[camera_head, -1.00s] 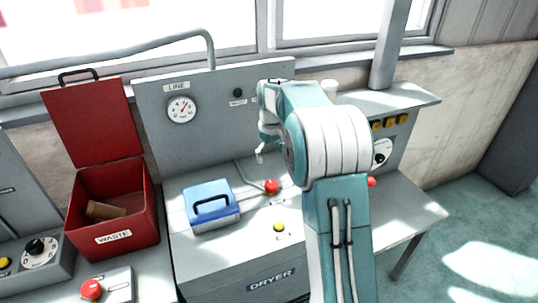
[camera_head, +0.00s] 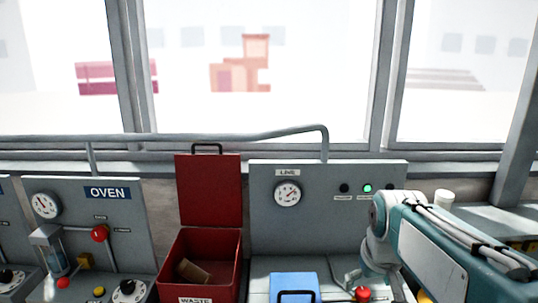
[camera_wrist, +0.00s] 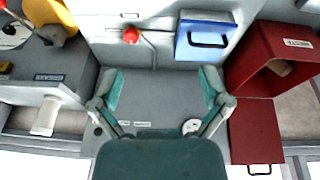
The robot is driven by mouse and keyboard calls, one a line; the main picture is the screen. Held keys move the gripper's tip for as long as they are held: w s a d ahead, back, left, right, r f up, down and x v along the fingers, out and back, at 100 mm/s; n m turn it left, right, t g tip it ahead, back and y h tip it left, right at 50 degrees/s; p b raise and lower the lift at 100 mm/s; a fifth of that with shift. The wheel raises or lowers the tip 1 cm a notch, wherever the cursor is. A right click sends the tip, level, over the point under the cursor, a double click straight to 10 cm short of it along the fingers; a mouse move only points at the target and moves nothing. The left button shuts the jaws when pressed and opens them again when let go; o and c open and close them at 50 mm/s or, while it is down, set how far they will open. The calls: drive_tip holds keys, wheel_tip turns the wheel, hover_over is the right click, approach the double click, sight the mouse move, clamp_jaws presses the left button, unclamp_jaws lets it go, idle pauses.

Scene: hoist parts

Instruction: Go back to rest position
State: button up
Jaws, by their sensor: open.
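My gripper (camera_wrist: 160,88) is open in the wrist view, its two teal and grey fingers spread wide with nothing between them. Beyond the fingers is the grey LINE panel and dryer top. In the head view my arm comes in from the lower right, its wrist in front of the LINE panel (camera_head: 328,205); the fingertips are hard to make out there. The red-knobbed lever (camera_wrist: 131,35) and the blue box (camera_wrist: 205,38) with a black handle stand apart from the fingers. The blue box also shows at the bottom of the head view (camera_head: 293,281).
The red WASTE bin (camera_head: 212,252) stands lid up, left of the LINE panel, with a brown block (camera_head: 193,271) inside. The OVEN panel (camera_head: 92,225) is further left. A grey pipe (camera_head: 200,139) runs along the top. A green lamp (camera_head: 367,188) glows on the LINE panel.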

drive_tip(key=s+a+f+m+t, duration=0.1)
drive_tip(key=s+a+f+t, duration=0.1)
drive_tip(key=s, duration=1.1)
drive_tip(key=shift+s+a+f, duration=0.35)
drive_tip(key=shift+s+a, duration=0.05)
drive_tip(key=shift+a, duration=0.15)
